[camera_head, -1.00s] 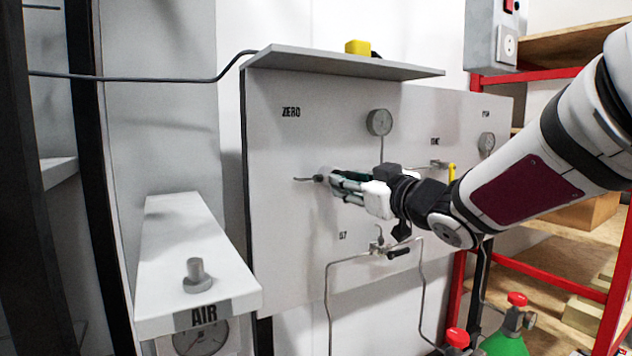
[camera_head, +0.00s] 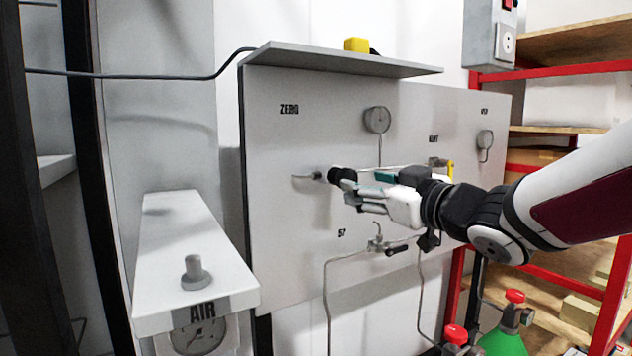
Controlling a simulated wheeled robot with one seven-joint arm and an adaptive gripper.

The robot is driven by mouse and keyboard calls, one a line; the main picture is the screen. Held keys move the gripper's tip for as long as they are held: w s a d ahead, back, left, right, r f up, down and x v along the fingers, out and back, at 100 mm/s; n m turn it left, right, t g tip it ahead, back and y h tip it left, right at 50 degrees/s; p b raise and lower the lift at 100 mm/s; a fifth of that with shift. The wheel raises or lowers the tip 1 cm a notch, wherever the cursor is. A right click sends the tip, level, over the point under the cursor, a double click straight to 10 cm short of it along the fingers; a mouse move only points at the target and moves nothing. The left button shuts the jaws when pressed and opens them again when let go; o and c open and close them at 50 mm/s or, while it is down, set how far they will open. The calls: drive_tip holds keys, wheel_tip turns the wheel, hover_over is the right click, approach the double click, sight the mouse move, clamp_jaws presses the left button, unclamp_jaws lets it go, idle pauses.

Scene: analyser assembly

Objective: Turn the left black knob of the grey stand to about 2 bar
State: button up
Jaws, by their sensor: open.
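The grey stand (camera_head: 290,240) is an upright panel with a small roof and the label ZERO at its upper left. The left black knob (camera_head: 337,175) sticks out of the panel at the end of a short pipe. A round gauge (camera_head: 377,120) sits above it to the right; its reading is too small to tell. My gripper (camera_head: 352,195) is open and empty, its fingertips close to the knob, just right of and below it. I cannot tell whether a finger touches the knob.
A grey AIR box (camera_head: 185,260) with a metal knob on top and a gauge stands at the front left. A lower valve (camera_head: 380,243) with thin pipes sits below my gripper. Red shelves (camera_head: 612,290) and a green cylinder (camera_head: 503,342) stand at the right.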

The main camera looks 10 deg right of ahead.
drive_tip(key=v, duration=0.6)
idle(0.4)
drive_tip(key=s+d+f+m+g+h, duration=0.5)
drive_tip(key=s+f+m+h, duration=0.1)
drive_tip(key=f+h, duration=0.1)
drive_tip(key=s+a+f+g, duration=0.3)
drive_tip(key=s+a+f, duration=0.1)
drive_tip(key=s, duration=0.3)
drive_tip(key=s+a+f+g+y, duration=0.1)
drive_tip(key=s+a+f+g, duration=0.3)
drive_tip(key=s, duration=0.4)
drive_tip(key=shift+s+a+f+m, duration=0.25)
drive_tip(key=shift+a+f+m, duration=0.15)
drive_tip(key=shift+f, duration=0.5)
drive_tip(key=shift+d, duration=0.1)
